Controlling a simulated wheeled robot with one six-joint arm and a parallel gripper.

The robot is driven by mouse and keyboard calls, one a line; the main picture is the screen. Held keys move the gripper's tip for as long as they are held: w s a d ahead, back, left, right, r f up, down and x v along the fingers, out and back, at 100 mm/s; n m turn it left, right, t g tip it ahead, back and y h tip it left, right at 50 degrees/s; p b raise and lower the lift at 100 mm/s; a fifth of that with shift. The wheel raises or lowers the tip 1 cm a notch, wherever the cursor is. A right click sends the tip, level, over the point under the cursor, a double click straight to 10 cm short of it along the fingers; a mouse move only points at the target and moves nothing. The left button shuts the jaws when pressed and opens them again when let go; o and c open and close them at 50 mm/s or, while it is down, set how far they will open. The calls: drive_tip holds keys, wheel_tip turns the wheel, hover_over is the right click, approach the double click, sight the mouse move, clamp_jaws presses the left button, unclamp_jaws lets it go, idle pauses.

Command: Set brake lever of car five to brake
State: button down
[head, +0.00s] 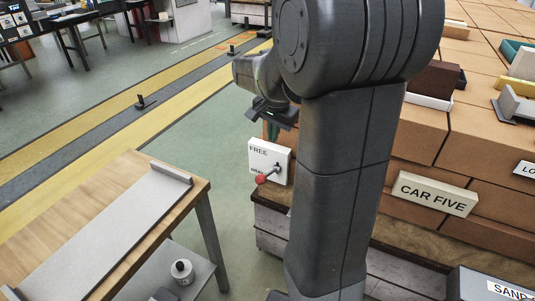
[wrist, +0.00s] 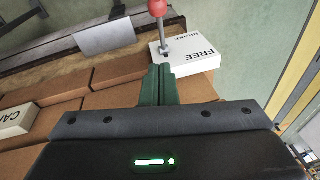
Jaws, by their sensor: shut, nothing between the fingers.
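The white brake plate (head: 277,153) is on the end of car five, with FREE at its upper edge and BRAKE lower down. Its lever has a red knob (head: 261,180), which sits low, at the BRAKE word and partly covering it. In the wrist view the lever (wrist: 163,32) points away from FREE on the plate (wrist: 197,62), its red knob (wrist: 157,7) cut by the top edge. My gripper (head: 271,131) is above the plate, its green fingers (wrist: 161,69) shut and empty. The fingertips are near the plate's FREE side; whether they touch it I cannot tell.
A CAR FIVE sign (head: 435,194) is on the brick-loaded car at right. A wooden table (head: 125,180) with a grey tray (head: 100,238) stands at left. Green floor is open between table and car. My arm hides part of the car.

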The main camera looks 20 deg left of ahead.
hover_over(265, 176)
drive_tip(key=w, duration=0.3)
drive_tip(key=s+d+x, duration=0.1)
drive_tip(key=s+x, duration=0.1)
drive_tip(key=x, duration=0.8)
drive_tip(key=shift+s+d+f+b, duration=0.1)
drive_tip(key=shift+s+f+b, duration=0.2)
drive_tip(key=shift+s+f, duration=0.95)
drive_tip(key=shift+w+f, duration=0.1)
drive_tip(key=shift+w, duration=0.05)
drive_tip(key=shift+f+b, duration=0.15)
drive_tip(key=shift+b, duration=0.2)
